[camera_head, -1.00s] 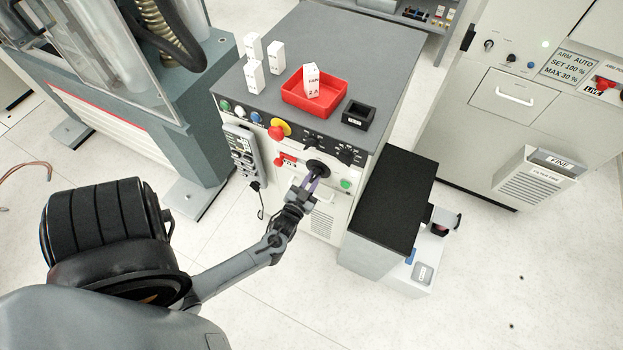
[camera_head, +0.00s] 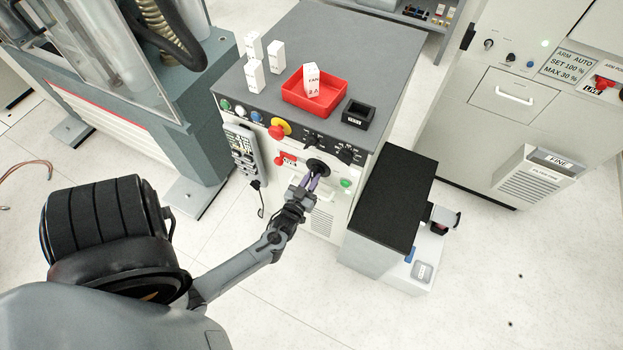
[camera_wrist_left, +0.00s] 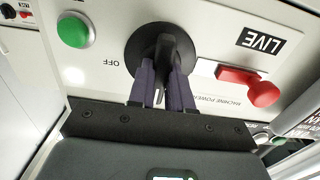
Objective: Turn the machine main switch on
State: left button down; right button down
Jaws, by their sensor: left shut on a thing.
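The main switch is a round black rotary knob (camera_head: 317,167) on the front panel of the grey machine cabinet. It also shows in the left wrist view (camera_wrist_left: 160,45), with "OFF" and "MACHINE POWER" lettering beside it. My left gripper (camera_head: 311,184) reaches it from the front. In the wrist view its two purple-grey fingers (camera_wrist_left: 163,85) are shut on the knob's raised grip, one on each side. The fingers hide part of the knob, so its exact setting is hard to read. My right gripper is not in view.
A red lever (camera_wrist_left: 250,85) with a "LIVE" label and a green button (camera_wrist_left: 75,30) flank the knob. A red emergency button (camera_head: 277,131) and a hanging grey pendant (camera_head: 243,150) are to the left. A black-topped box (camera_head: 395,200) stands close on the right.

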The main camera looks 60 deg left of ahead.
pick_arm(q)
jog(key=c, duration=1)
grip_release()
jog(key=shift+c, duration=0.2)
jog(key=shift+s, duration=0.1)
jog(key=shift+s+d, duration=0.2)
jog(key=p+v, duration=0.3)
jog(key=v, duration=0.7)
jog(key=shift+d, duration=0.1)
